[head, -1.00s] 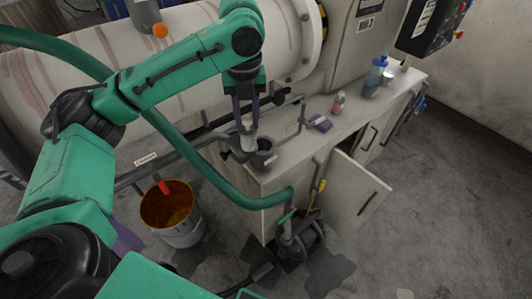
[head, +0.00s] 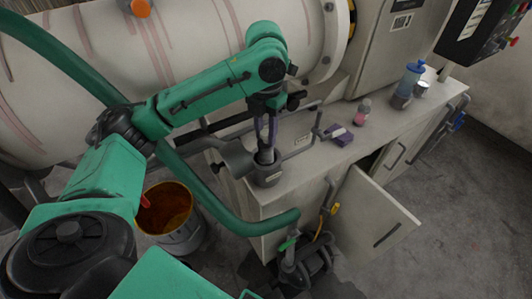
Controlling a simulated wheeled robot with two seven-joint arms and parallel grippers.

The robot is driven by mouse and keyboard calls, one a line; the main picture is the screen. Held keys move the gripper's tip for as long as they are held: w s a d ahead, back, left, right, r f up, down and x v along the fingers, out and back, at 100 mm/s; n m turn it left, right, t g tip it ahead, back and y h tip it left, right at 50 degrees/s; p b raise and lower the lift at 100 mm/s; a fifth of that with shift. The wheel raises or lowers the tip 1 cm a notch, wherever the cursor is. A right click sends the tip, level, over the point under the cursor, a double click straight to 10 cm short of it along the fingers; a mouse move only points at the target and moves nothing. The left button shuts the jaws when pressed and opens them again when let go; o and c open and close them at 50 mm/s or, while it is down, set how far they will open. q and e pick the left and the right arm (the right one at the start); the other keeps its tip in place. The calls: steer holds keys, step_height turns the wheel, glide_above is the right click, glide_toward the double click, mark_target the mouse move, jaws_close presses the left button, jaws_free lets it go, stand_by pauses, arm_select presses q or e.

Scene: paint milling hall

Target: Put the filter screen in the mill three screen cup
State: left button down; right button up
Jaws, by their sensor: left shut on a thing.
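My left gripper (head: 265,143) points down over the front left corner of the counter, with its two fingers shut on the filter screen (head: 266,156). Only a small grey part of the screen shows below the fingertips. It is at the mouth of the dark grey screen cup (head: 267,176), and its lower part is hidden by the cup's rim. I cannot tell how deep it sits or whether it touches the cup. The cup stands upright on the counter. My right gripper is not in view.
The counter (head: 322,168) also holds a purple block (head: 340,138), a pink bottle (head: 363,113) and a blue bottle (head: 408,83). A cabinet door (head: 375,222) hangs open below. A green hose (head: 215,197) runs in front, beside an orange-stained bucket (head: 170,233).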

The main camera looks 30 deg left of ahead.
mark_target(265, 145)
arm_select(q)
steer(key=shift+f, duration=0.45)
steer(key=f, duration=0.4)
steer(key=shift+s, duration=0.2)
steer(key=shift+w+f, duration=0.1)
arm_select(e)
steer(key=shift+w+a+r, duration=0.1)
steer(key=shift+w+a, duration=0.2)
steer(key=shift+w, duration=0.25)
arm_select(q)
steer(key=c, duration=0.6)
jaws_free()
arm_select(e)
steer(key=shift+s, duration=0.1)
arm_select(q)
steer(key=shift+r, duration=0.4)
step_height(265, 145, up, 12)
steer(key=shift+f+p, duration=0.25)
steer(key=shift+p, duration=0.8)
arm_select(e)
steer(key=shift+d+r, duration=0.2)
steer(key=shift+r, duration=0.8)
